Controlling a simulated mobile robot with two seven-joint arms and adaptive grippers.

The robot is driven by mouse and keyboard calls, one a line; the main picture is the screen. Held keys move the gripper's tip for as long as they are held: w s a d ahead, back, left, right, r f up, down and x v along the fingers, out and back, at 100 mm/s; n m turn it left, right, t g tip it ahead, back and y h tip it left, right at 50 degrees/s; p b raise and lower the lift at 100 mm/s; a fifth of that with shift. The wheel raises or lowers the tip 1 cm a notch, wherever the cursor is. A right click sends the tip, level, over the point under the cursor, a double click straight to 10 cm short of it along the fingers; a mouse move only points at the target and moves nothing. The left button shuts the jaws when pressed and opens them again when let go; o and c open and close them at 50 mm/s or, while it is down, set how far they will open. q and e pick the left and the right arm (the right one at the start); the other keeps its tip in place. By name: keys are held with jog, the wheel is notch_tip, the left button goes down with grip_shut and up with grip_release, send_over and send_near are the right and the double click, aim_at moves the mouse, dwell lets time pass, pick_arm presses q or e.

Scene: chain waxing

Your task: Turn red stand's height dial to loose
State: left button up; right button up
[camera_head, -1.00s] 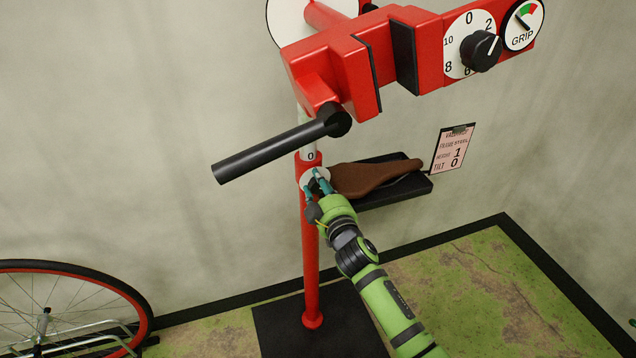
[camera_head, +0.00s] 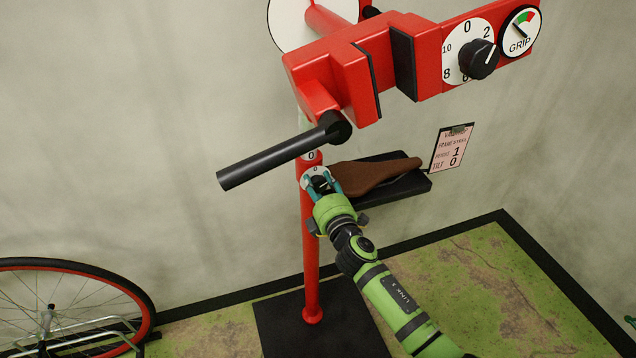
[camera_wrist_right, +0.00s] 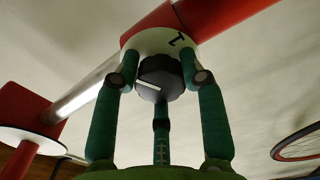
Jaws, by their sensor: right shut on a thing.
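The red stand (camera_head: 310,255) rises from a black base plate in the head view, with its clamp head (camera_head: 350,75) at the top. Its height dial is a black knob on a white disc (camera_head: 308,174) on the post; the knob (camera_wrist_right: 160,80) with its white pointer line shows in the right wrist view. My right gripper (camera_head: 322,184) is at the dial, its teal fingers shut around the knob. In the wrist view the fingers (camera_wrist_right: 158,85) stand on both sides of the knob, and a "1" is legible on the disc. My left gripper is out of view.
A black handle (camera_head: 270,160) juts out left above the dial. A brown saddle (camera_head: 375,174) lies on a black shelf (camera_head: 405,188) right behind it. A clipboard card (camera_head: 452,148) hangs on the wall. A bicycle wheel (camera_head: 145,300) stands at lower left.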

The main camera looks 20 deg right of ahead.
jog(key=n, duration=0.4)
jog(key=shift+d+f+n+p, duration=0.2)
jog(key=shift+n+p, duration=0.1)
jog(key=shift+p, duration=0.1)
jog(key=shift+r+n+p, duration=0.2)
jog(key=shift+n+p, duration=0.25)
jog(key=shift+n, duration=1.85)
jog(key=shift+r, duration=0.1)
jog(key=o, duration=1.2)
jog(key=shift+c, duration=0.2)
jog(key=shift+a, duration=0.1)
jog(key=s, duration=1.2)
jog(key=shift+d, duration=0.3)
